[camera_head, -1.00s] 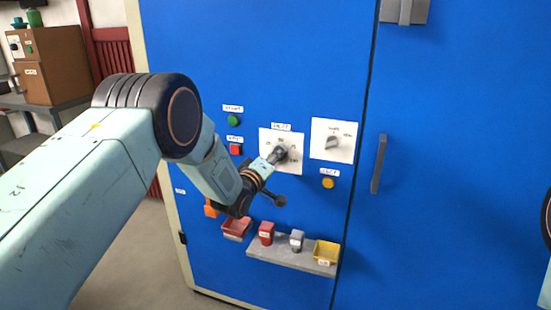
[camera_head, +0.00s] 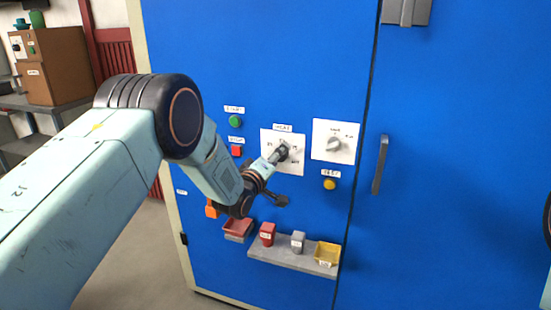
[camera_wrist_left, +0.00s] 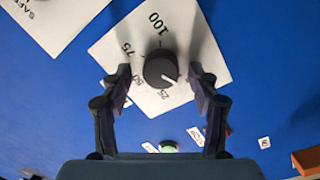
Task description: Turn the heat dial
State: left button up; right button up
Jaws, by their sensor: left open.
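The heat dial (camera_wrist_left: 161,69) is a round dark knob with a white pointer line on a white plate (camera_wrist_left: 195,45) marked 25, 50, 75 and 100. In the left wrist view its pointer slants toward the lower right, near the 25 mark. My left gripper (camera_wrist_left: 160,76) is open, one finger on each side of the dial, with a visible gap on both sides. I cannot tell how deep the fingers reach. My right gripper is out of view.
Right of the dial plate is another plate with a grey knob (camera_head: 333,144). Green (camera_head: 236,121), red (camera_head: 237,151) and yellow (camera_head: 329,184) buttons surround them. A door handle (camera_head: 380,165) stands right.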

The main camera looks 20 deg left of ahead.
pick_arm(q)
jog(key=shift+s, duration=0.1)
jog(key=s+a, duration=0.1)
jog(key=s, duration=1)
jog(key=shift+s+a, duration=0.35)
jog(key=shift+a, duration=0.05)
jog(key=shift+c, duration=0.2)
